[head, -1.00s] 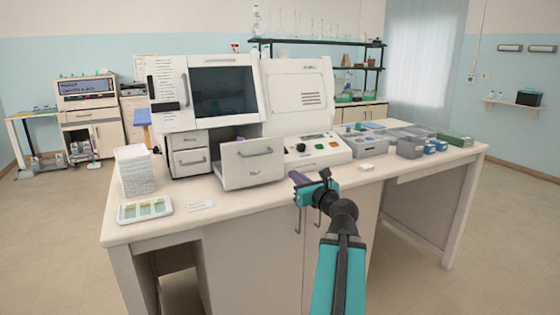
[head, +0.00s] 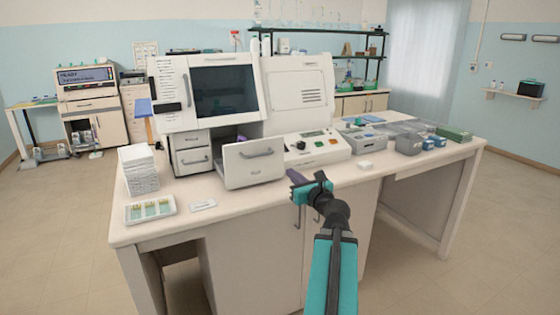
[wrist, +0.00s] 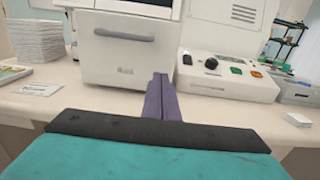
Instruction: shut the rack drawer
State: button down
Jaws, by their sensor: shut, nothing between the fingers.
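The rack drawer (head: 253,168) is a light grey box front with a bar handle (head: 257,153). It stands pulled out from the white staining machine (head: 180,94) on the bench. In the wrist view the drawer front (wrist: 125,62) fills the upper left, with its handle (wrist: 124,34) near the top. My gripper (head: 291,176) is shut and empty, with its purple fingers together. It is in front of the bench edge, to the right of the drawer and lower than its handle. In the wrist view the fingertips (wrist: 160,78) point forward near the drawer's lower right corner. Contact cannot be told.
Two smaller drawers (head: 191,152) left of the open one are closed. A control panel (head: 312,147) with knobs is to its right. A slide stack (head: 138,168), a slide tray (head: 150,208) and grey boxes (head: 409,144) also stand on the bench.

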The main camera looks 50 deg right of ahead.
aim_at(276, 160)
jog(key=shift+w+d+r+p, duration=0.15)
jog(key=shift+w+p, duration=0.3)
jog(key=shift+p, duration=0.9)
jog(key=shift+p+x, duration=0.6)
jog(key=shift+x, duration=3.95)
jog(key=shift+f, duration=0.25)
jog(key=shift+w, duration=0.1)
jog(key=x, duration=1.9)
jog(key=shift+w+r, duration=0.1)
jog(key=shift+w, duration=0.1)
jog(key=shift+w+r, duration=0.15)
jog(key=shift+r, duration=0.1)
